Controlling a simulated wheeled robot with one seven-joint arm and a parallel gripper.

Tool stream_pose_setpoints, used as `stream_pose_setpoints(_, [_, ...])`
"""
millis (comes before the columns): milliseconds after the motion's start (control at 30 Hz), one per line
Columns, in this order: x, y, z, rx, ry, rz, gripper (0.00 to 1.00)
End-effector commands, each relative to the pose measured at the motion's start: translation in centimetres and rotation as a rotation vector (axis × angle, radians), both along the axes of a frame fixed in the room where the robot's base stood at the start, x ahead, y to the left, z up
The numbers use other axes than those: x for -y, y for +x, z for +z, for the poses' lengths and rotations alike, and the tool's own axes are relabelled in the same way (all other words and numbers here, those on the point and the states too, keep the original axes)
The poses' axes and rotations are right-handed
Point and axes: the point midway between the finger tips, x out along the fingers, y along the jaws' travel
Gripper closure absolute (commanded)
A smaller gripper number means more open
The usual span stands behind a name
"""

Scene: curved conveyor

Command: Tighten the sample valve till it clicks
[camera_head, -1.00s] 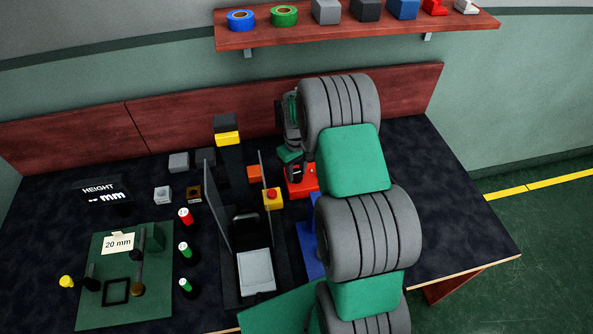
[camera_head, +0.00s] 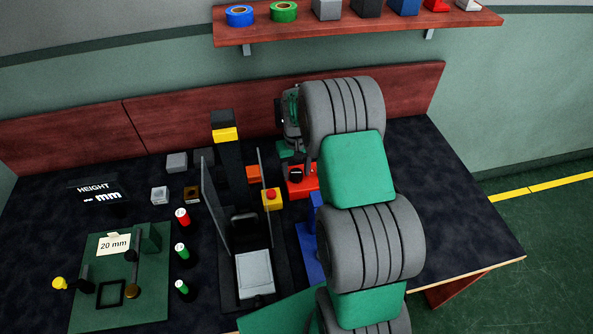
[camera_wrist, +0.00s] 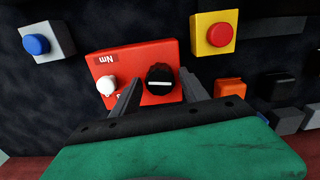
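A red box (camera_head: 302,187) stands on the bench below my gripper, and no visible lettering names it as the valve. In the wrist view the red box (camera_wrist: 115,67) bears a black knob (camera_wrist: 160,76) with a white line, a white knob (camera_wrist: 106,86) and an "Nm" label. My gripper (camera_wrist: 160,82) is open, with one finger on each side of the black knob. A gap shows between each finger and the knob. The fingers cover part of the box's near side. In the head view the black knob (camera_head: 296,175) shows just below my gripper (camera_head: 293,163).
A yellow box with a red button (camera_head: 272,198) and an orange block (camera_head: 254,174) stand left of the red box. A blue stand (camera_head: 309,247) is nearer. A blue-button box (camera_wrist: 38,42) shows in the wrist view. A thin upright panel (camera_head: 213,205) stands further left.

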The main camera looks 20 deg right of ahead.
Motion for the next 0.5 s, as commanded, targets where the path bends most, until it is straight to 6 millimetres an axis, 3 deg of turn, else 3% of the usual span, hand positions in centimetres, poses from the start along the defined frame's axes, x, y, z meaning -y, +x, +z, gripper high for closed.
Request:
stream_pose_setpoints(333, [0.0, 0.0, 0.3, 0.001, 0.000, 0.001, 0.41])
stream_pose_setpoints(500, [0.0, 0.1, 3.0, 0.006, -0.002, 0.001, 0.41])
